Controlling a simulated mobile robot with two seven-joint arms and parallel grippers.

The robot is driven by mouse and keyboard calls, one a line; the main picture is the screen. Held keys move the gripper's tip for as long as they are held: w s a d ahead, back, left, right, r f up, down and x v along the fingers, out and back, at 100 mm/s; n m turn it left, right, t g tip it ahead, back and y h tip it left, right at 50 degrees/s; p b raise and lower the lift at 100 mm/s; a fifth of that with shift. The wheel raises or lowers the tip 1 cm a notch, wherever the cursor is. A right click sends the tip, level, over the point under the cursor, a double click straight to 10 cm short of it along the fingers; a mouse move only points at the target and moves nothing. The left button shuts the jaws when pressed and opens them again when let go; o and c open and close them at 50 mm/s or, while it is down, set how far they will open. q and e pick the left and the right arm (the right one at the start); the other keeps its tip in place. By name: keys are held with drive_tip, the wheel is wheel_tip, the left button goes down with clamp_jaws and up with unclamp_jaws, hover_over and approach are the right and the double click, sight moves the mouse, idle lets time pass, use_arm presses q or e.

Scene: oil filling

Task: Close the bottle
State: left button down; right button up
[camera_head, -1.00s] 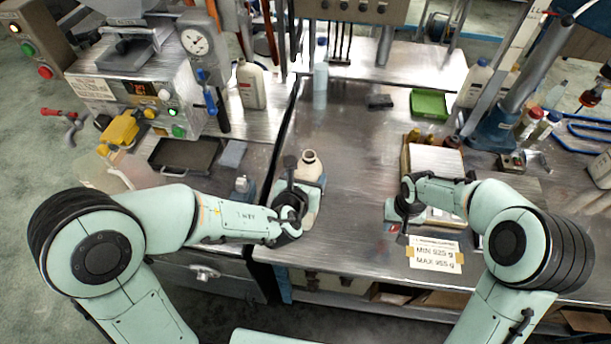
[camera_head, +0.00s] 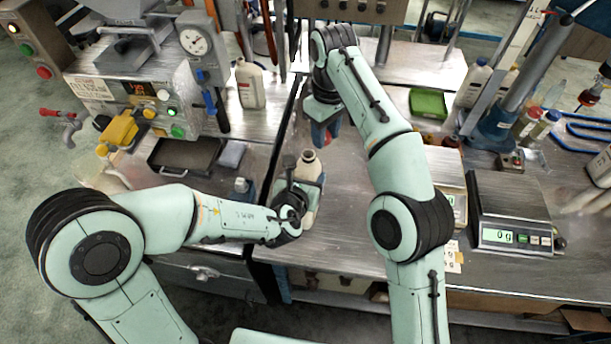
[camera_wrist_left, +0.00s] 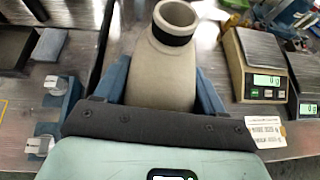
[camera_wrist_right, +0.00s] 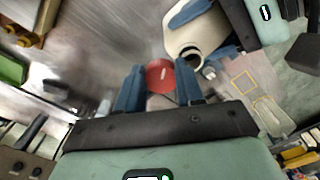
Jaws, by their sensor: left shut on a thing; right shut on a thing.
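The off-white bottle (camera_head: 310,166) stands upright on the metal bench, its neck open with a dark ring below the rim. My left gripper (camera_head: 306,184) is shut on the bottle's body. In the left wrist view, the bottle (camera_wrist_left: 165,70) sits between the blue fingers. My right gripper (camera_head: 326,130) is behind the bottle, shut on a round red cap. The red cap (camera_wrist_right: 160,76) shows between the blue fingertips in the right wrist view, close to the bottle (camera_wrist_right: 197,32) but apart from its mouth.
Two scales stand to the right; the right-hand scale (camera_head: 510,205) reads 0 g. A green tray (camera_head: 428,103) lies at the back. The filling machine (camera_head: 150,85) and a white bottle (camera_head: 250,84) are at the left. My right arm crosses the bench.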

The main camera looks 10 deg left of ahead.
drive_tip(key=s+a+r, duration=0.1)
drive_tip(key=s+r+n, duration=0.1)
drive_tip(key=s+a+r+n, duration=0.1)
drive_tip(key=r, duration=0.1)
drive_tip(key=shift+a, duration=0.35)
drive_tip(key=shift+f, duration=0.1)
drive_tip(key=shift+f, duration=1.85)
drive_tip(key=shift+f, duration=0.9)
drive_tip(key=shift+f, duration=0.55)
